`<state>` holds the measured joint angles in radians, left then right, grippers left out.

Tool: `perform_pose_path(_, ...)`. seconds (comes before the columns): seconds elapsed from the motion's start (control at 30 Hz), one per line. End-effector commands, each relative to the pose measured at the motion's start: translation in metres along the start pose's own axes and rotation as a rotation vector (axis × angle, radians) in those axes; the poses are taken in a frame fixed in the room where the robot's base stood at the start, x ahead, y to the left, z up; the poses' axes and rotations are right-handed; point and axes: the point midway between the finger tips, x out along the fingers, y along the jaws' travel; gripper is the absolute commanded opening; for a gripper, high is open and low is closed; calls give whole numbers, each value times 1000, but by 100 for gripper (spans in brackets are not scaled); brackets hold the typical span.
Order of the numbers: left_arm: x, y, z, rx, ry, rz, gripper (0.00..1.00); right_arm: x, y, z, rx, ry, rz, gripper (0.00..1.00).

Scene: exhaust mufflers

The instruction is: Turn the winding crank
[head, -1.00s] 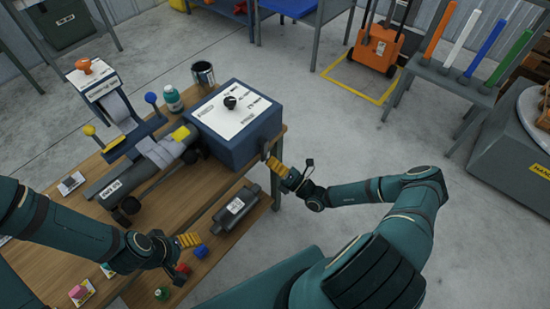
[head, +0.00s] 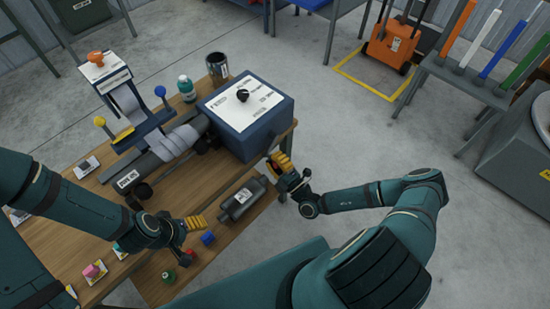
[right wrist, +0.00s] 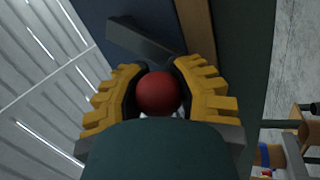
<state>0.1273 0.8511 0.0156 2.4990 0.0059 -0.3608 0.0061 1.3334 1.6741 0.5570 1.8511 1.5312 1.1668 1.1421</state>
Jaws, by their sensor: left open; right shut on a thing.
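A blue box (head: 235,136) with a white labelled top and a black knob (head: 242,95) stands at the back right of the wooden bench (head: 112,203). In the right wrist view, a red ball knob (right wrist: 159,93) sits between the yellow-padded fingers of my right gripper (right wrist: 158,80), which is shut on it. A dark bar (right wrist: 140,40), apparently the crank arm, lies just beyond. In the head view my right gripper (head: 282,163) is at the box's right side and hides the knob. My left gripper (head: 197,223) is open and empty above the bench's front.
A roller machine (head: 128,105), a teal bottle (head: 187,89) and a dark can (head: 217,68) stand on the bench. Small red and blue blocks (head: 207,238) lie in front.

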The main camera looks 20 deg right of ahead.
Motion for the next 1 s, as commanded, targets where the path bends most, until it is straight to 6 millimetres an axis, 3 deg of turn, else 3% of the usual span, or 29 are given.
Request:
perform_pose_path(0.43,0,0,0,0,1,0,70,-2,-2,-2,10,-1,-5,0)
perform_pose_path(0.47,0,0,0,0,1,0,70,-2,-2,-2,10,-1,-5,35)
perform_pose_path(0.57,0,0,0,0,0,0,70,-2,-1,-2,9,-1,-4,70)
perform_pose_path(0.87,0,0,0,0,1,0,70,-1,0,-1,7,-2,-2,70)
perform_pose_path(1.0,0,0,0,0,1,0,70,-10,-1,0,7,-3,-3,70)
